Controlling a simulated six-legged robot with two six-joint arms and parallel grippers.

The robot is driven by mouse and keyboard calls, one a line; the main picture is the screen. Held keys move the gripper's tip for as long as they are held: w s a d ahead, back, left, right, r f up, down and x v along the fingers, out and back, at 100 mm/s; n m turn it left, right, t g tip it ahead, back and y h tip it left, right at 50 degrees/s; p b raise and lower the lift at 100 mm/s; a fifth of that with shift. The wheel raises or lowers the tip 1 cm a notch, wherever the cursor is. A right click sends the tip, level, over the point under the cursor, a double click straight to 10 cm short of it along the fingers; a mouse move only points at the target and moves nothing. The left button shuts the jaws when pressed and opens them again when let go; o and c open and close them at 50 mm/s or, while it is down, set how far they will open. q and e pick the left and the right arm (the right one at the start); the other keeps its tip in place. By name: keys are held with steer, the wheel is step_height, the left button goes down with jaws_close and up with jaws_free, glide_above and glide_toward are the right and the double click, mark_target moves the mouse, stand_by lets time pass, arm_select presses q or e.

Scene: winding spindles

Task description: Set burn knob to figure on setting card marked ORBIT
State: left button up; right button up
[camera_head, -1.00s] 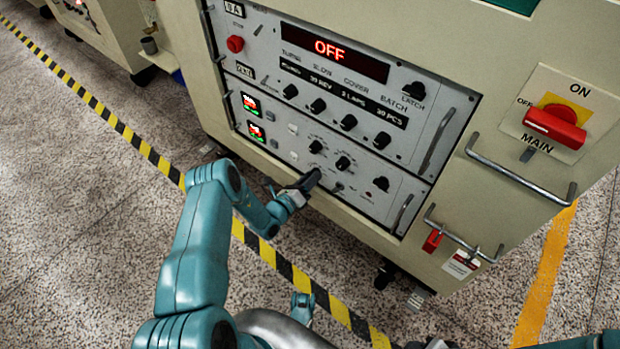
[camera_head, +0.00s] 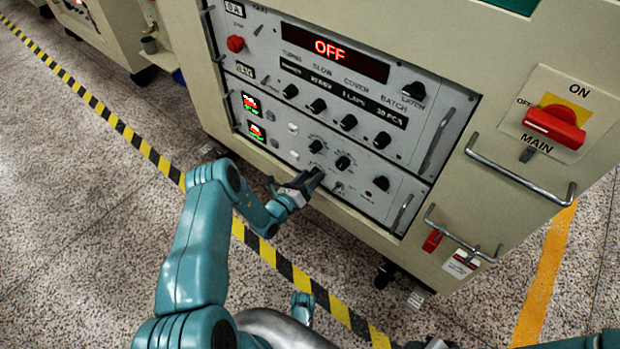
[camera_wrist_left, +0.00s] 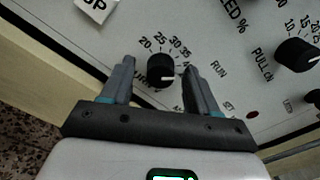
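In the head view my left gripper (camera_head: 316,174) is at the lower part of the panel and hides this knob. A small part of my right gripper (camera_head: 432,344) seems to show at the bottom edge. I see no card readable as ORBIT.
Other knobs sit close by on the panel, such as a black dial knob (camera_head: 343,163) and a pull knob (camera_wrist_left: 296,53). The display (camera_head: 334,48) reads OFF. A red main switch (camera_head: 554,127) and metal handles (camera_head: 520,180) are at right.

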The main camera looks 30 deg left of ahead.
arm_select(q)
steer(key=s+a+p, duration=0.1)
steer(key=s+p, duration=0.4)
steer(key=s, duration=1.1)
steer(key=shift+s, duration=0.15)
